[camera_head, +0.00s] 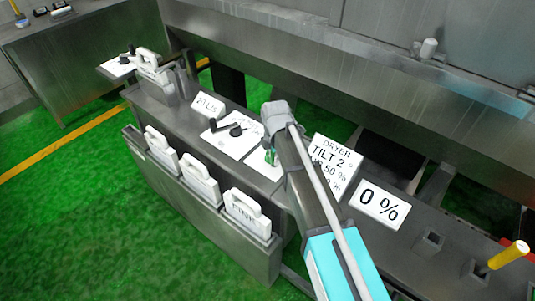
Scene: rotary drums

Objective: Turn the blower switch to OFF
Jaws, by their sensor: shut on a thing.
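My arm reaches in from the lower right to a grey metal console. My gripper (271,156) is at its far end, pointing down over a white panel plate (262,162) left of the dryer sign. It is shut on a small control on that plate, seemingly the blower switch. The arm and fingers hide most of this control, so its handle direction and any ON or OFF marking cannot be read.
Left of my gripper, another white plate (228,141) bears black knobs (236,130). A DRYER TILT 2 sign (332,163) and a 0 % sign (379,206) stand close to my arm's right. White handled blocks (200,181) line the console front. A yellow handle (508,255) rises at right.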

